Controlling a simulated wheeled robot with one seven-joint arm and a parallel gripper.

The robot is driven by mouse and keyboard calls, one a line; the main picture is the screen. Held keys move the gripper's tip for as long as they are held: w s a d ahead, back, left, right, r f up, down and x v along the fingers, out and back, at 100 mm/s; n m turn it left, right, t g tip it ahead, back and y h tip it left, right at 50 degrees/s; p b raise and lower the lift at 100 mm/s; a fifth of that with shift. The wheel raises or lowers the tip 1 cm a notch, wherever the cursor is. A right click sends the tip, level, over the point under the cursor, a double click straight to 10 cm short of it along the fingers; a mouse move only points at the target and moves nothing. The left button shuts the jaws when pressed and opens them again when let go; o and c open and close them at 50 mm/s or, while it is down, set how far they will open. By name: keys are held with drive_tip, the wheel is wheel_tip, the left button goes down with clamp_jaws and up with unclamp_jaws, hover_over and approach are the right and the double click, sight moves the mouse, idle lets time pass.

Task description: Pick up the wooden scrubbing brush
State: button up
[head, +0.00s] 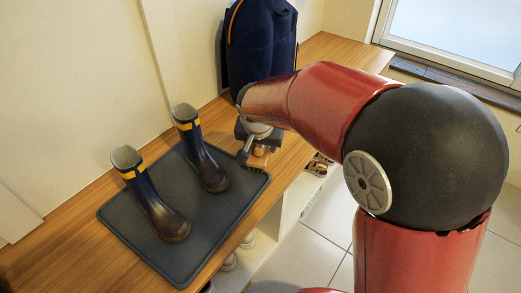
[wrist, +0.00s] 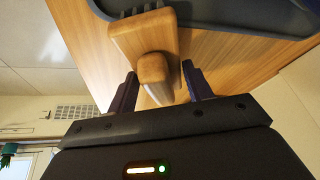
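The wooden scrubbing brush (wrist: 126,38) lies on the wooden bench top, close to the edge of the dark tray. Its bristles show along its far side in the wrist view. In the head view the brush (head: 259,152) is partly hidden under my gripper (head: 250,153). My gripper (wrist: 159,71) is open, with one dark finger on each side of the brush's handle (wrist: 153,72). Gaps show between the handle and both fingers, so it is not gripped.
The dark tray (head: 120,216) holds two navy boots with yellow bands (head: 150,203) (head: 203,165). A navy bag-like item (head: 262,45) stands behind my arm against the wall. Footwear shows in the cubbies (head: 318,165) below the bench edge.

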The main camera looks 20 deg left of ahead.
drive_tip(key=c, duration=0.7)
drive_tip(key=shift+r, duration=0.15)
wheel_tip(320, 180, up, 20)
drive_tip(key=p, duration=0.3)
drive_tip(key=shift+p, duration=0.3)
drive_tip(key=o, duration=0.6)
drive_tip(key=c, duration=0.3)
drive_tip(key=shift+f, duration=0.2)
